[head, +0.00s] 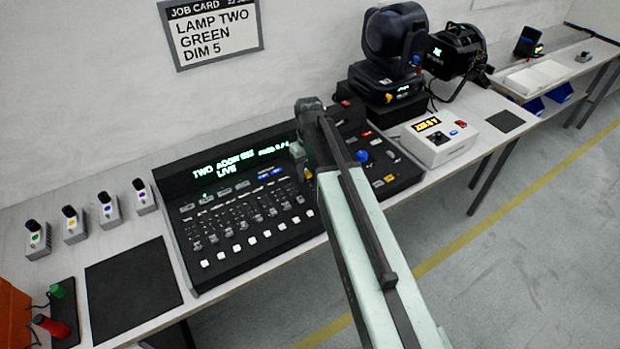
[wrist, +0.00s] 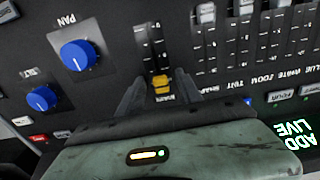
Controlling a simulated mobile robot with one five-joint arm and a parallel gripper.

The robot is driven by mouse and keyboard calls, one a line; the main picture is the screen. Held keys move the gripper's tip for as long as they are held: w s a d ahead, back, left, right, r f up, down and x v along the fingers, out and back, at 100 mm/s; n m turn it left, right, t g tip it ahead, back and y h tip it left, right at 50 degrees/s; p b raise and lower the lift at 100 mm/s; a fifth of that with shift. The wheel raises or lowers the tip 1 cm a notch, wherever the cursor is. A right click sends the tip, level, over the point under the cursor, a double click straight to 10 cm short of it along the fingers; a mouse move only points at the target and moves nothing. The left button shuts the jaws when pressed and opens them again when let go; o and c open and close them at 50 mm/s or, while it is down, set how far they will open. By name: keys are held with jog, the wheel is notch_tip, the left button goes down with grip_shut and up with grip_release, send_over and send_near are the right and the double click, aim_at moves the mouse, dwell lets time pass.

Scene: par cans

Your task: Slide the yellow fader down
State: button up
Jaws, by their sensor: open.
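The yellow fader (wrist: 161,84) shows in the wrist view as a small cap on a dark slotted track, near the track's lower end in that picture. The slot runs on above it, with scale marks beside it. My gripper (wrist: 160,78) is open, with one finger on each side of the yellow cap. Gaps show between the cap and both fingers. In the head view my gripper (head: 302,165) is over the middle of the black console (head: 185,225), and my arm hides part of the panel there.
In the wrist view a large blue PAN knob (wrist: 78,55) and a smaller blue knob (wrist: 41,98) lie left. Grey faders (wrist: 206,12) lie right. In the head view, a white box (head: 438,138) and stage lamps (head: 395,45) stand right; a black mat (head: 133,288) lies left.

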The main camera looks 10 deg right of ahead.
jog(key=shift+r, duration=0.1)
grip_shut()
dwell(1.3)
